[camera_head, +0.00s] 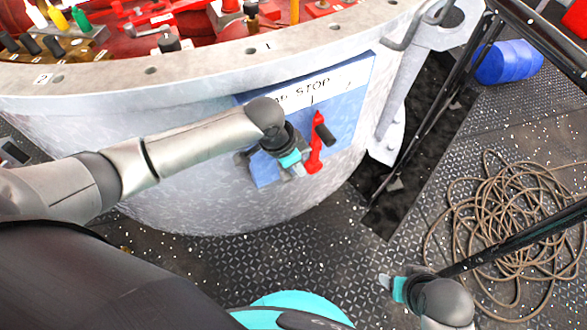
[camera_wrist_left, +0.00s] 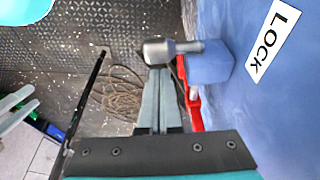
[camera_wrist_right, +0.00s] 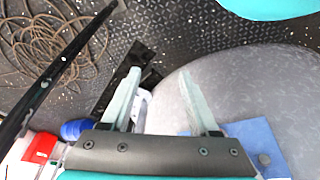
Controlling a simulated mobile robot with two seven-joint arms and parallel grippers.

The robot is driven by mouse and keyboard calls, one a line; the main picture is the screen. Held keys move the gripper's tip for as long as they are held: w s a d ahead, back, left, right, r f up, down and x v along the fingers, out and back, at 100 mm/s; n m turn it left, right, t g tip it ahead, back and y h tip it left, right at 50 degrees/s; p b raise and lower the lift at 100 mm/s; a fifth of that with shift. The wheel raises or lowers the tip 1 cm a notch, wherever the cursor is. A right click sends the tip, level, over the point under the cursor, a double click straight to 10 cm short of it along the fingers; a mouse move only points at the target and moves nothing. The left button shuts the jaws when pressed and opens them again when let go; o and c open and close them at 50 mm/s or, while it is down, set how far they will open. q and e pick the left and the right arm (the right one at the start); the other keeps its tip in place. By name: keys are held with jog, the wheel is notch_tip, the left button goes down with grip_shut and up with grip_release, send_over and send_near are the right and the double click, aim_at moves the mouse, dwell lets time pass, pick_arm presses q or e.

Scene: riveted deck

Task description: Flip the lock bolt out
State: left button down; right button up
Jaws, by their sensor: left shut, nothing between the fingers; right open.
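The lock bolt (camera_wrist_left: 168,51) is a short grey metal pin with a thick round end, sticking out sideways from a blue block (camera_wrist_left: 209,64) beside the LOCK label (camera_wrist_left: 272,40). My left gripper (camera_wrist_left: 159,72) is shut and empty. Its fingertips are right at the bolt in the left wrist view; I cannot tell whether they touch. In the head view my left gripper (camera_head: 296,172) is in front of the blue panel (camera_head: 358,95), left of a red lever (camera_head: 314,150) with a black handle, and the bolt is mostly hidden. My right gripper (camera_head: 390,283) is open and empty, also in the right wrist view (camera_wrist_right: 158,72).
The panel is on a curved grey drum wall (camera_head: 180,190) with a red, control-covered top (camera_head: 130,40). A grey bracket (camera_head: 400,95) stands right of the panel. Coiled rope (camera_head: 510,220) and a blue barrel (camera_head: 508,62) lie on the deck. Black bars cross at right.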

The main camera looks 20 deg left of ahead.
pick_arm(q)
jog(key=shift+s+a+r, duration=0.1)
jog(key=shift+s+a, duration=0.35)
pick_arm(e)
jog(key=shift+w+r, duration=0.1)
jog(key=shift+r, duration=0.25)
jog(key=shift+r, duration=0.1)
pick_arm(q)
jog(key=s+a+p, duration=0.5)
jog(key=p, duration=0.1)
jog(key=shift+s+p, duration=0.25)
jog(key=shift+p, duration=0.05)
pick_arm(e)
jog(key=s+d+f, duration=0.1)
jog(key=s+f, duration=0.2)
jog(key=f, duration=0.3)
jog(key=s+d+f+g, duration=0.1)
jog(key=s+d+f, duration=0.1)
jog(key=f, duration=0.4)
jog(key=shift+s+d+f+h, duration=0.15)
jog(key=shift+s+f+h, duration=0.2)
jog(key=shift+s, duration=0.35)
